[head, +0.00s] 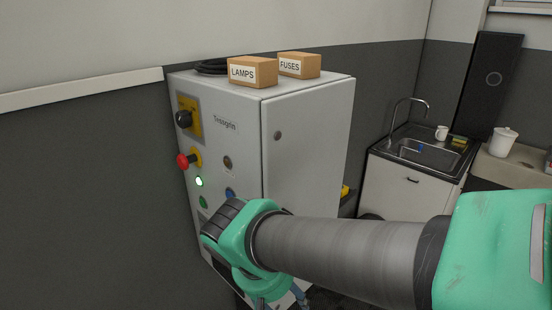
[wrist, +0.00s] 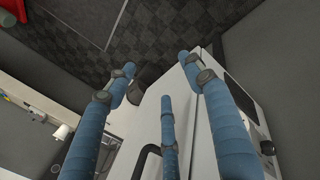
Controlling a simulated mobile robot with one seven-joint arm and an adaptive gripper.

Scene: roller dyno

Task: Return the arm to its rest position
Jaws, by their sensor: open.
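My arm (head: 335,250) reaches across the lower part of the head view from the right, with a grey forearm and green joints. Its wrist end is in front of the lower part of a grey control cabinet (head: 305,150) and hides part of its front panel. My gripper (wrist: 158,75) shows in the wrist view with its blue fingers spread apart and nothing between them. In the head view only a small bit of blue shows at the bottom edge; the rest is hidden. I cannot tell whether the arm touches the cabinet.
Boxes marked LAMPS (head: 252,72) and FUSES (head: 299,65) stand on top. A sink (head: 425,150) stands at the right. Dark floor (wrist: 190,30) shows in the wrist view.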

